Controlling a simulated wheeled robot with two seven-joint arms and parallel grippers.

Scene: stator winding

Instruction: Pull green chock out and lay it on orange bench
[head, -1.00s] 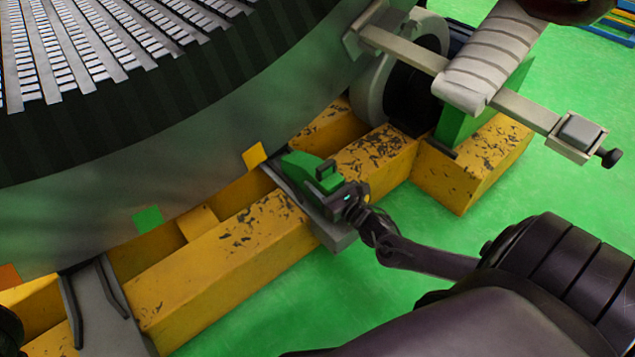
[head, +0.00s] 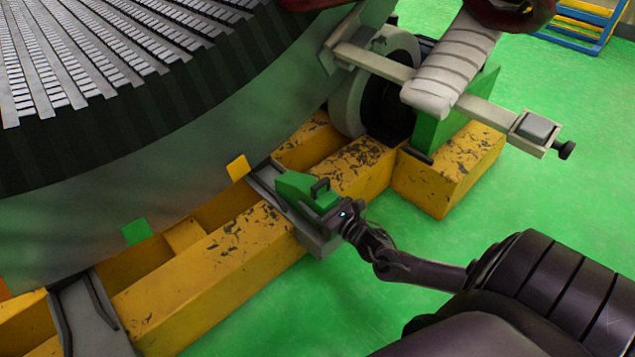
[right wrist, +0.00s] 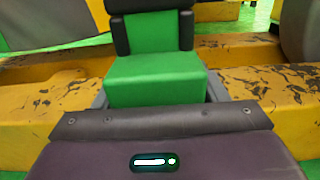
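The green chock (head: 298,190) sits in a grey slide channel (head: 262,177) across the yellow-orange beams, its front end a little apart from the big round grey stator (head: 160,180). It has a small dark handle on top. My right gripper (head: 335,211) is at the chock's outer end. In the right wrist view, its two dark fingers (right wrist: 153,28) flank a raised part of the green chock (right wrist: 155,82) and appear closed against both sides. My left gripper is not in view. I cannot make out a separate orange bench.
Scuffed yellow-orange beams (head: 215,262) run under the stator. A second grey channel (head: 95,320) is at lower left. A roller unit (head: 375,85) with a wrapped bar (head: 455,65) stands behind. Green floor (head: 570,200) is clear at right. A blue rack (head: 575,28) stands far off.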

